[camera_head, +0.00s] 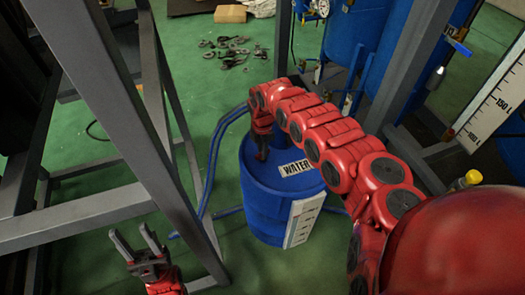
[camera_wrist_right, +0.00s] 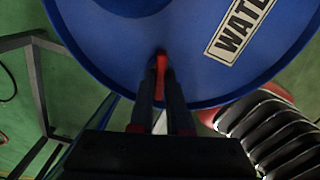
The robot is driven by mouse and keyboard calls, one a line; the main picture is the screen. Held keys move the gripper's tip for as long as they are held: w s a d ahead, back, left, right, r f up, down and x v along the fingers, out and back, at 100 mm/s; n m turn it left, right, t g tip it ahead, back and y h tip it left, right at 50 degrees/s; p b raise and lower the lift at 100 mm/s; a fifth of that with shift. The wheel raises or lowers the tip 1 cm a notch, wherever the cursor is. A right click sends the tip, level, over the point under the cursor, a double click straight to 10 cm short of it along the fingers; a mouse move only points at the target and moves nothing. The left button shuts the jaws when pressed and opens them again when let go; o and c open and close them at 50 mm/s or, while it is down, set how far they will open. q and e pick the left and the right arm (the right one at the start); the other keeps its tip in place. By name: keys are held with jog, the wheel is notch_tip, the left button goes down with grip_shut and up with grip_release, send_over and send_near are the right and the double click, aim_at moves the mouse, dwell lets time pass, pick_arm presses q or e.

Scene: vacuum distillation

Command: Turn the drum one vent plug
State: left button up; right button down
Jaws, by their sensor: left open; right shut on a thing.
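The blue drum (camera_head: 262,203) labelled WATER stands upright on the green floor, and its lid also fills the top of the right wrist view (camera_wrist_right: 190,75). My right gripper (camera_head: 262,152) reaches down to the lid near its rim. In the right wrist view its fingers (camera_wrist_right: 160,72) are shut on a small red vent plug (camera_wrist_right: 161,61) at the lid. The fingers hide most of the plug. My left gripper (camera_head: 140,240) is open and empty, low at the left, well apart from the drum.
A grey metal frame (camera_head: 110,75) stands between my left gripper and the drum. A blue hose or pipe (camera_head: 212,155) runs beside the drum. Blue tanks (camera_head: 355,35) stand behind. Tools (camera_head: 228,50) lie on the far floor.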

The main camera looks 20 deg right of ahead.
jog(key=shift+n, duration=1.1)
jog(key=c, duration=0.9)
grip_release()
